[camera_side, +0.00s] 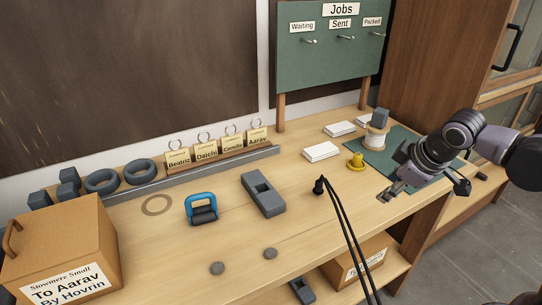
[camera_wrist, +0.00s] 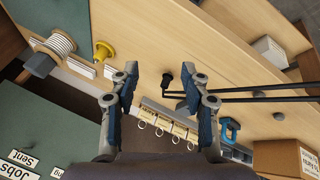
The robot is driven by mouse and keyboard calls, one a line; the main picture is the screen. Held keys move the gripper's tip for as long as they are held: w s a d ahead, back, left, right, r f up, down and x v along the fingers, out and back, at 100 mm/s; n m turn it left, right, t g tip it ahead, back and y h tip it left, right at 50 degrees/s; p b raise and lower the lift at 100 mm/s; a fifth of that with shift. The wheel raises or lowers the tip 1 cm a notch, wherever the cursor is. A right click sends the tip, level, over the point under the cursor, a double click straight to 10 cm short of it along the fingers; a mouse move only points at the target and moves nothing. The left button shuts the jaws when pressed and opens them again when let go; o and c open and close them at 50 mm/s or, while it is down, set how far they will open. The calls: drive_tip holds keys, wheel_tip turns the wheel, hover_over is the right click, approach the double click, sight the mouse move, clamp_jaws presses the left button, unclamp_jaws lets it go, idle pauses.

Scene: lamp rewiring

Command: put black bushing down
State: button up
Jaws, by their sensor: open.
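The black bushing (camera_side: 319,187) stands on the bare wood of the bench, where two black cords (camera_side: 345,232) meet it or pass close by; I cannot tell whether they are joined. In the wrist view, the bushing (camera_wrist: 167,80) appears between my fingertips in the picture. In the side view, my gripper (camera_side: 388,193) is clearly apart from it, to its right near the bench's front edge. My gripper also shows in the wrist view (camera_wrist: 162,70), with its fingers spread and nothing between them.
A yellow bushing (camera_side: 355,161), a spool (camera_side: 375,138) and white blocks (camera_side: 321,151) stand behind. A grey slotted block (camera_side: 263,193), a blue-handled item (camera_side: 201,208) and a cardboard box (camera_side: 62,250) are to the left. The cords cross the front edge. Bare wood surrounds the bushing.

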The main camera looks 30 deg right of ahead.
drive_tip(key=w+a+n+g+h, duration=0.1)
drive_tip(key=w+a+n+h, duration=0.15)
drive_tip(key=w+n, duration=0.4)
drive_tip(key=n+h, duration=0.8)
drive_tip(key=n, duration=0.2)
approach(317, 186)
drive_tip(key=shift+d+f, duration=0.15)
drive_tip(key=shift+d, duration=0.3)
drive_tip(key=shift+s+a+f+n+t, duration=0.15)
drive_tip(key=shift+a+f+n+t, duration=0.15)
drive_tip(key=shift+a+n, duration=0.15)
drive_tip(key=shift+h, duration=0.25)
drive_tip(key=x, duration=0.5)
drive_tip(key=shift+d+f, duration=0.1)
drive_tip(key=shift+d, duration=0.15)
drive_tip(key=shift+x, duration=2.7)
drive_tip(key=shift+r, duration=0.2)
drive_tip(key=shift+c, duration=0.3)
clamp_jaws()
